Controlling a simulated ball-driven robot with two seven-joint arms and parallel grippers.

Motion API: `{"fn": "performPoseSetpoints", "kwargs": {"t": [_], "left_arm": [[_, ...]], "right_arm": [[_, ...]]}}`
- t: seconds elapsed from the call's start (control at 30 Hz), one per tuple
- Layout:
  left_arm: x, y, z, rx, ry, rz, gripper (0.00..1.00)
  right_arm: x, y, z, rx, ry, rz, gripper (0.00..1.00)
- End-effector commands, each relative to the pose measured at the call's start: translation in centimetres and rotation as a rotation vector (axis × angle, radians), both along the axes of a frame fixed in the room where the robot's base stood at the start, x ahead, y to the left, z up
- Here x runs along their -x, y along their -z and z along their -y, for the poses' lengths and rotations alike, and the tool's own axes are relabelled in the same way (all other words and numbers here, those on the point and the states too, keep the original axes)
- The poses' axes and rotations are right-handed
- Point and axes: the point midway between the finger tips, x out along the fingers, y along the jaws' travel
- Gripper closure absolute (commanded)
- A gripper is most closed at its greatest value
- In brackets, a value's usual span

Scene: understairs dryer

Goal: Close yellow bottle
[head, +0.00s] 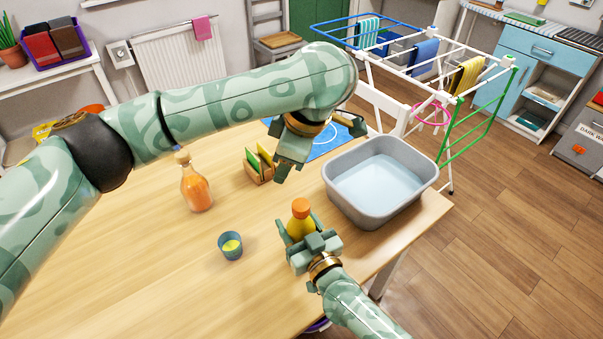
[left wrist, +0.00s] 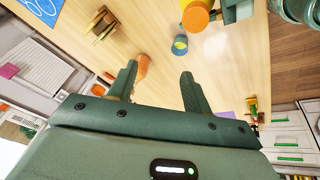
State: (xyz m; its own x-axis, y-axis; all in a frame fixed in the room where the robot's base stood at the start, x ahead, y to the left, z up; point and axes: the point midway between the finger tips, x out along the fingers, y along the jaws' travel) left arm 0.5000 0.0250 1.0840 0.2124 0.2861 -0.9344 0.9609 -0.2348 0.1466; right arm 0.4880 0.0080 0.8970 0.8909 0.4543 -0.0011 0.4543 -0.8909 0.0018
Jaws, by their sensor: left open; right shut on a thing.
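The yellow bottle (head: 298,227) stands upright near the table's front right, with an orange cap (head: 301,207) at its top. I cannot tell whether the cap is fully seated. My right gripper (head: 303,238) is shut around the bottle's body. In the left wrist view, the orange cap (left wrist: 195,18) shows from above, with some yellow beside it and a green finger of my right gripper near. My left gripper (head: 281,176) is open and empty above the table, behind the bottle. Its two fingers also show apart in the left wrist view (left wrist: 158,80).
A grey basin of water (head: 360,216) stands right of the bottle. A small blue cup (head: 231,247) and an orange bottle (head: 196,189) stand to the left. A wooden holder (head: 262,176) is behind. Bare table lies at the front left.

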Motion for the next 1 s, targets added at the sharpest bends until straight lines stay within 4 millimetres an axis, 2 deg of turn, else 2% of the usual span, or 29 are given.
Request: {"fn": "performPoseSetpoints", "kwargs": {"t": [0.23,0.5,0.7,0.87,0.9,1.0], "left_arm": [[0.1,-0.5,-0.7,0.2,-0.814,0.197,0.5],[0.6,-0.4,-0.5,0.377,-1.733,0.368,0.5],[1.2,0.1,0.1,0.436,-2.423,0.474,0.5],[1.9,0.7,0.9,0.406,-2.969,0.557,0.5],[2.1,0.8,1.2,-0.378,3.031,-0.563,0.5],[2.5,0.9,1.8,-0.267,2.76,-0.51,0.5]], "right_arm": [[0.0,0.1,0.0,0.0,-0.001,-0.001,1.0],[0.0,0.1,0.0,0.0,0.0,-0.001,1.0],[0.0,0.1,0.0,0.0,0.0,-0.001,1.0],[0.0,0.1,0.0,0.0,0.0,-0.001,1.0],[0.0,0.1,0.0,0.0,0.0,-0.001,1.0],[0.0,0.1,0.0,0.0,0.0,-0.001,1.0]]}}
